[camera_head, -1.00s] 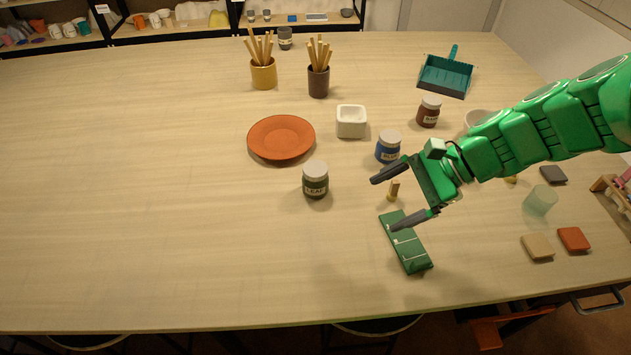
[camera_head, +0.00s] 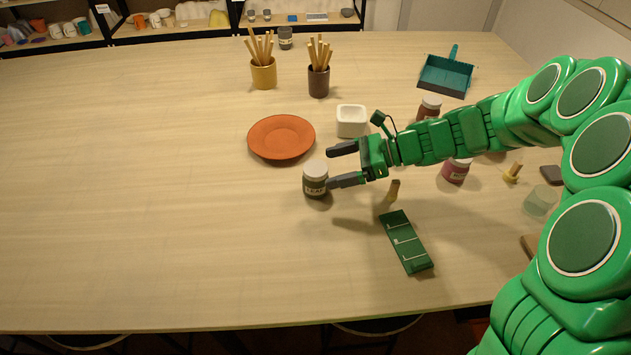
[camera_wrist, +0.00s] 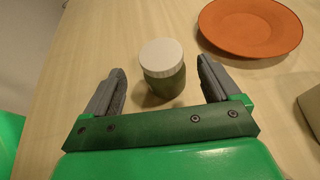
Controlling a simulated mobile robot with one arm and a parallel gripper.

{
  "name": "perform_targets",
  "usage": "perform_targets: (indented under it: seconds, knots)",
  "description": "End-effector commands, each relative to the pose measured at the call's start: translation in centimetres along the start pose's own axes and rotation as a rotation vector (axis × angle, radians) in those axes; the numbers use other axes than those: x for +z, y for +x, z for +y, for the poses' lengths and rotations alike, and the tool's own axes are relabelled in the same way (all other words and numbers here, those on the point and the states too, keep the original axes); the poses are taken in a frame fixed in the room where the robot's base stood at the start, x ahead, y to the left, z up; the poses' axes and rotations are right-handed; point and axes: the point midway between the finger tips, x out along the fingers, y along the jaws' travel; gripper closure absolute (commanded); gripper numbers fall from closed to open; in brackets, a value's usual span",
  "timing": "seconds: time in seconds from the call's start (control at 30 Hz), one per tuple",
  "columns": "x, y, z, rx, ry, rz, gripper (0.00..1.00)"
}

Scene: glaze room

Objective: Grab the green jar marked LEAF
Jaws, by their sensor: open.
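The green jar marked LEAF (camera_head: 315,183) stands upright on the table with a white lid, left of my gripper in the head view. My gripper (camera_head: 335,167) is open and empty, its fingers pointing left toward the jar. In the wrist view the jar (camera_wrist: 163,72) stands just beyond and between the two open fingers of my gripper (camera_wrist: 160,82). The jar appears free of both fingers. Its label is not visible in the wrist view.
An orange plate (camera_head: 281,138) lies behind the jar, and a white square dish (camera_head: 351,121) is behind my gripper. A green ruled board (camera_head: 406,242) lies in front. Brown and pink jars (camera_head: 455,171) stand near my arm. The table left of the jar is clear.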

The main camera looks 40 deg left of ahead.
Motion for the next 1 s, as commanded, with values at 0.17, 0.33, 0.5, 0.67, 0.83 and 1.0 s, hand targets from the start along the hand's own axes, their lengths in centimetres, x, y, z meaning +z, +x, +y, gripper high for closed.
perform_targets:
  seconds: [0.17,0.33,0.5,0.67,0.83,1.0]
  knots:
    - [0.0,1.8,0.1,0.003,0.000,0.001,0.10]
    - [0.0,2.6,0.0,0.001,0.000,0.002,0.10]
    - [0.0,4.2,0.0,0.004,-0.001,0.002,0.10]
    - [0.1,6.3,-0.1,0.005,-0.001,0.000,0.10]
    - [0.1,7.3,-0.2,0.002,-0.001,0.001,0.10]
    - [0.1,7.3,-0.2,0.001,-0.001,0.001,0.10]
